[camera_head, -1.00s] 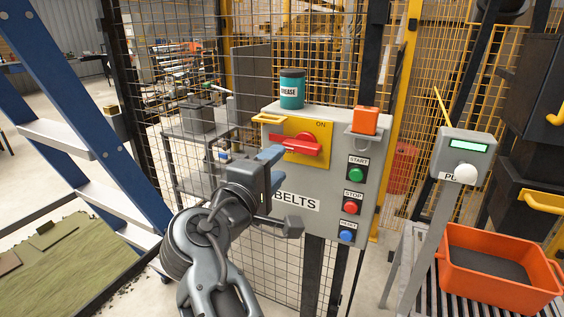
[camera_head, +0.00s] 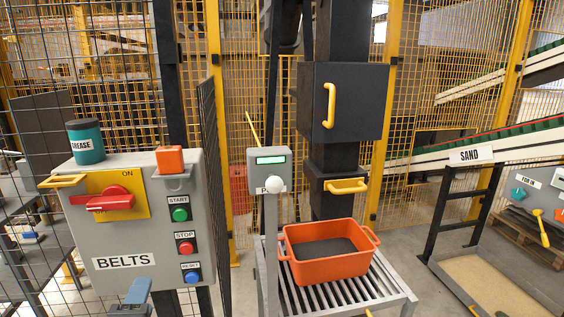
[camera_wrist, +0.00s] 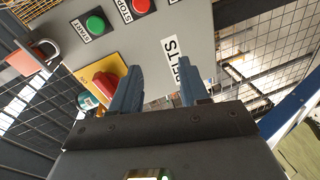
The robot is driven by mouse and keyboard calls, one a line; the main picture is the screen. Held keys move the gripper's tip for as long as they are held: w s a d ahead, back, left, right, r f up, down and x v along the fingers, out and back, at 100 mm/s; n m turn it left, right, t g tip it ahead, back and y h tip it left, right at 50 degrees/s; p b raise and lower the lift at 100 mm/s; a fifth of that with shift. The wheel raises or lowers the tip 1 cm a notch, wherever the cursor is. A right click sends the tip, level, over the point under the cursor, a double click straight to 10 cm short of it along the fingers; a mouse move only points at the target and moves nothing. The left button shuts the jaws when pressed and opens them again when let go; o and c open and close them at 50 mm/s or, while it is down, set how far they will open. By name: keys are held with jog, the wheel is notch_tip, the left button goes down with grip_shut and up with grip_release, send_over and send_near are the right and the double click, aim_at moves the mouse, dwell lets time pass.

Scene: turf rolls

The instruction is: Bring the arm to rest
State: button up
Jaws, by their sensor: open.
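My gripper shows at the bottom left of the head view, where only a blue fingertip and a bit of its body are in frame. In the wrist view my gripper (camera_wrist: 157,85) has its two blue fingers apart with nothing between them. It faces the grey belts panel (camera_head: 158,225), which also fills the upper part of the wrist view (camera_wrist: 200,25). The panel's red switch handle (camera_head: 110,201) lies roughly level on its yellow plate. In the wrist view the red handle (camera_wrist: 106,84) is beside the left finger, apparently apart from it. Most of my arm is out of frame.
A grease tin (camera_head: 86,142) and an orange padlock (camera_head: 169,160) are at the panel's top. A grey post with a display (camera_head: 268,157) stands right of it. An orange tub (camera_head: 325,268) sits on a slatted roller table (camera_head: 390,290). Mesh fencing surrounds the panel.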

jog(key=s+d+f+m+g, duration=0.1)
jog(key=s+d+f+m, duration=0.2)
jog(key=s+d+f, duration=0.35)
jog(key=s+d+f+m+g, duration=0.1)
jog(key=s+d+f+m, duration=0.2)
jog(key=d, duration=0.7)
jog(key=s+d+f+m, duration=0.2)
jog(key=s+d+f, duration=0.3)
jog(key=d+f, duration=0.3)
jog(key=s+d+r+m+h, duration=0.1)
jog(key=s+d+r+m, duration=0.15)
jog(key=s+d, duration=0.4)
jog(key=s+d+r+m+h, duration=0.1)
jog(key=s+d+r+m, duration=0.15)
jog(key=s+d, duration=0.4)
jog(key=s+d+r+m+t+h, duration=0.1)
jog(key=s+d+r+m+h, duration=0.2)
jog(key=s+d+r+m, duration=0.3)
jog(key=s+d+r, duration=0.2)
jog(key=s+r, duration=0.1)
jog(key=shift+r+m, duration=0.25)
jog(key=shift+m, duration=0.05)
